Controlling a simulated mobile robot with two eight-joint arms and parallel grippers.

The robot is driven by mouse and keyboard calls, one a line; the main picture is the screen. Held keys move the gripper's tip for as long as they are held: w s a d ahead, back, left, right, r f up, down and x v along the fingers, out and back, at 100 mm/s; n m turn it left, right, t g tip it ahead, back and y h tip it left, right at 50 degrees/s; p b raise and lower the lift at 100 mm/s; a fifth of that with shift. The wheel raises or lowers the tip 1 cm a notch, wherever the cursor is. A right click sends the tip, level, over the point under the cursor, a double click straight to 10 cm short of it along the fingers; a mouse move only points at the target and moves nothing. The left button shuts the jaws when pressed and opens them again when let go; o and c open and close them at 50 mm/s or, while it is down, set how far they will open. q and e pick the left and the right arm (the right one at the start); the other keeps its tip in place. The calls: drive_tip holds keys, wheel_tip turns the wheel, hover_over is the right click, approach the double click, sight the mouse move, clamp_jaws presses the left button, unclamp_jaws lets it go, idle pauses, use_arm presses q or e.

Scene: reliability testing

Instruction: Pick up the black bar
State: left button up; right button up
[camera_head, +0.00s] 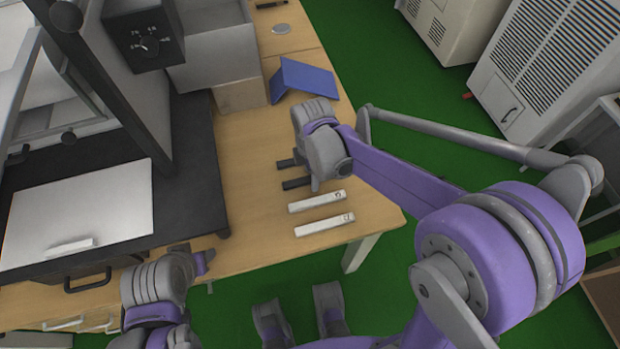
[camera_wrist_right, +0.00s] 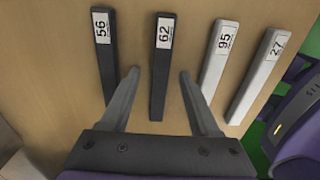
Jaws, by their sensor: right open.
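Two black bars lie side by side on the wooden table. In the right wrist view one is labelled 56 (camera_wrist_right: 105,55) and the other 62 (camera_wrist_right: 159,75). My right gripper (camera_wrist_right: 159,76) is open and empty, with its fingers on either side of black bar 62, apart from it. In the head view my right gripper (camera_head: 318,160) hides most of both black bars; only the left ends of bar 56 (camera_head: 285,163) and bar 62 (camera_head: 295,183) stick out. My left arm's end (camera_head: 203,262) is at the table's front edge; its fingers cannot be made out.
Two pale bars, 95 (camera_head: 317,201) and 27 (camera_head: 325,224), lie beside the black ones. A blue folded object (camera_head: 303,79) stands farther back on the table (camera_head: 235,170). A black-based machine (camera_head: 195,170) fills the left. Bare wood lies left of the bars.

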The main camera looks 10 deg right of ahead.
clamp_jaws()
idle(0.3)
